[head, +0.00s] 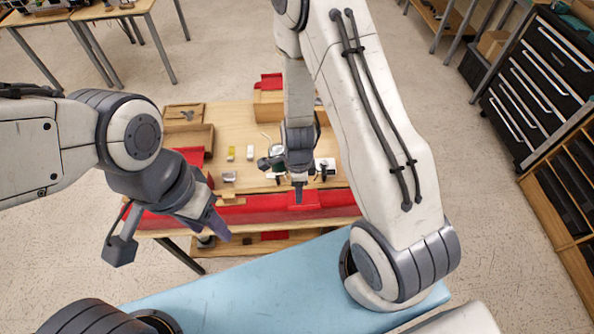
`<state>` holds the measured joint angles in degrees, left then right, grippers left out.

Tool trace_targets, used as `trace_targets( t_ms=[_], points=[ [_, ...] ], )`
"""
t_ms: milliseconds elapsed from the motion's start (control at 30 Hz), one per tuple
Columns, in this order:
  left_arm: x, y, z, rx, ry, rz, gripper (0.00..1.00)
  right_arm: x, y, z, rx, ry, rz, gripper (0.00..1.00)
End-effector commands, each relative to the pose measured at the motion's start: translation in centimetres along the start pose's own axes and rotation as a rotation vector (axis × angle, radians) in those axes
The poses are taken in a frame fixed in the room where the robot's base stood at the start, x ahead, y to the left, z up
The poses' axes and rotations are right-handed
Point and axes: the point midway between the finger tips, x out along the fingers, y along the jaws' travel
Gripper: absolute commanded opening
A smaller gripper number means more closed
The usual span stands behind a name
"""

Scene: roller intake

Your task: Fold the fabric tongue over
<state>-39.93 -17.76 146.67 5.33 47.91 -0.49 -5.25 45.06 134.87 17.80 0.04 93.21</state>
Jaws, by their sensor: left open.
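A red fabric strip (255,212) runs along the front edge of the wooden table. A brighter red piece (304,200) lies at its middle and may be the tongue; I cannot tell its folds at this size. My left gripper (222,232) is open and empty, pointing down in front of the table's left front edge. My right arm hides part of the table's right side.
Small objects, including a yellow block (231,153) and a metal piece (229,177), lie on the wooden table (225,118). A black drawer cabinet (540,85) stands far right.

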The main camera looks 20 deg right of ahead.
Motion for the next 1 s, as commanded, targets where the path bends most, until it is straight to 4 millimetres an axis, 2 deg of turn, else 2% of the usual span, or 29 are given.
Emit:
trace_targets(
  t_ms=[867,900,1000],
  points=[
    [10.2,-0.7,0.6,-0.011,0.0,0.0,0.5,10.3,0.0,-0.1,0.005,0.001,0.0,0.53],
    [9.6,-0.7,0.6,-0.011,-0.001,0.0,0.5,9.6,0.0,0.0,0.006,0.0,0.0,0.53],
    [9.5,-0.7,0.5,-0.01,0.0,0.0,0.5,9.6,0.0,0.0,0.005,0.001,0.0,0.53]
  ],
)
